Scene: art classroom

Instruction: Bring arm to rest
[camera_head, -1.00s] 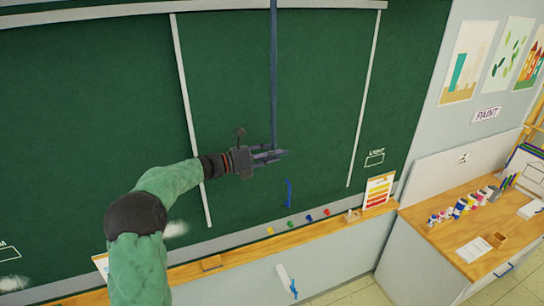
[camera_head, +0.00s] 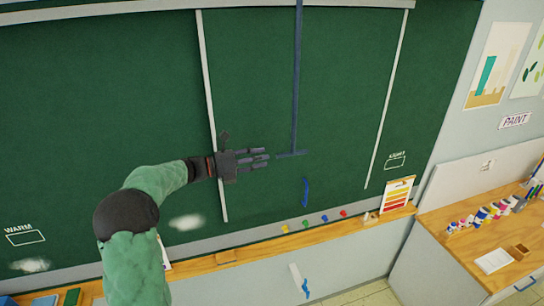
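My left arm, in a green sleeve (camera_head: 150,200), reaches in from the lower left in front of the green chalkboard. Its dark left gripper (camera_head: 264,159) points right, near the board's middle. The fingers look spread and empty. A long blue rod (camera_head: 297,75) hangs down the board and ends in a short crossbar (camera_head: 292,154) just right of the fingertips. A small gap seems to show between fingertips and crossbar. My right gripper is not in view.
A wooden ledge (camera_head: 190,268) runs below the chalkboard (camera_head: 90,120), with several coloured magnets above it and a colour chart (camera_head: 397,195) at its right end. A wooden counter (camera_head: 465,250) with paint bottles stands at the right. A blue handle (camera_head: 306,192) sits below the crossbar.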

